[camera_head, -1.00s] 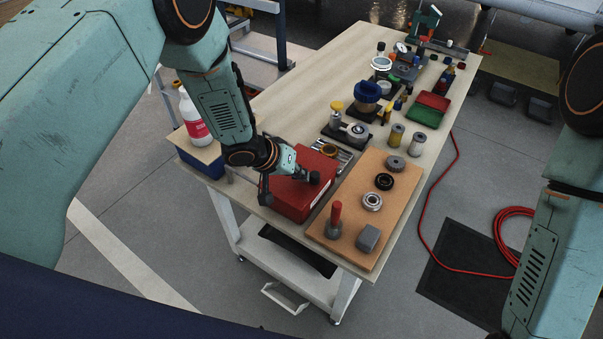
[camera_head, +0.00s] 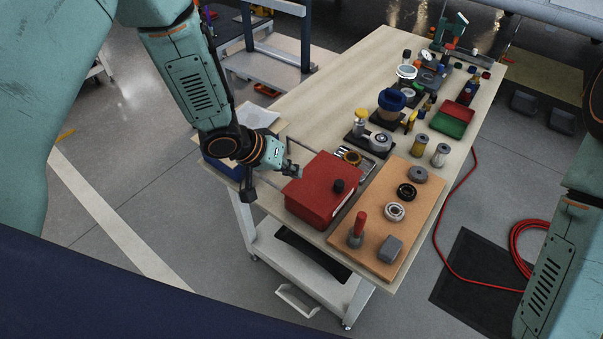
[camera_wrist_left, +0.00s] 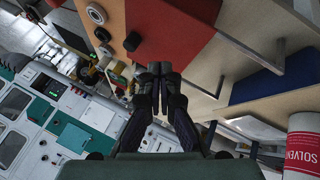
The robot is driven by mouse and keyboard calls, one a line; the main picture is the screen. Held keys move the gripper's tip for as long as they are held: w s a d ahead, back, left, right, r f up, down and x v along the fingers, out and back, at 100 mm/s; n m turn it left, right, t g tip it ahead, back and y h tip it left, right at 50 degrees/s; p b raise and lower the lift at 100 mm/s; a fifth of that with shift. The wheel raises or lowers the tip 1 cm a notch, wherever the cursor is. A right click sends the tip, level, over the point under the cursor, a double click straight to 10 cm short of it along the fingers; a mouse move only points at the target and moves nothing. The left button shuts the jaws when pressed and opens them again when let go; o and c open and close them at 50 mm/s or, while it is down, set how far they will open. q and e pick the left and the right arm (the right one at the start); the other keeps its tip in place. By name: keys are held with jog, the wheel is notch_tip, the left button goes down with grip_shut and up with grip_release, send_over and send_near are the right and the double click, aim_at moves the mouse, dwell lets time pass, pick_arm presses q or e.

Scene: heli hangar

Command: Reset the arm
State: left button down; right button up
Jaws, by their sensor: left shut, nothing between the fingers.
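My left gripper (camera_head: 290,170) is beside the upper left edge of a red box (camera_head: 317,195) with a black knob. In the left wrist view the gripper (camera_wrist_left: 160,69) has its two fingers together with nothing between them, close to the red box (camera_wrist_left: 181,25). I cannot tell whether the fingers touch the box. My left arm reaches in from the left. Of my right arm only a link shows at the right edge; its gripper is out of view.
The wooden table (camera_head: 333,108) carries an orange-brown board (camera_head: 418,217) with bearings, a red-handled tool (camera_head: 358,229), a blue-topped pot (camera_head: 391,101) and red and green trays (camera_head: 448,124). A solvent container (camera_wrist_left: 303,147) stands near the gripper. The table's middle left is bare.

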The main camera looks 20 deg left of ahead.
pick_arm(q)
jog(key=shift+v, duration=1.1)
jog(key=s+a+f+g+y+b, duration=0.2)
jog(key=s+f+b, duration=0.4)
jog(key=s+f, duration=0.6)
jog(key=s+a+f+g+y+b, duration=0.3)
jog(key=s+f+b, duration=0.4)
jog(key=s+f, duration=0.5)
jog(key=s+a, duration=0.1)
jog(key=s, duration=0.7)
jog(key=shift+a+f+n, duration=0.25)
jog(key=shift+f+n, duration=0.15)
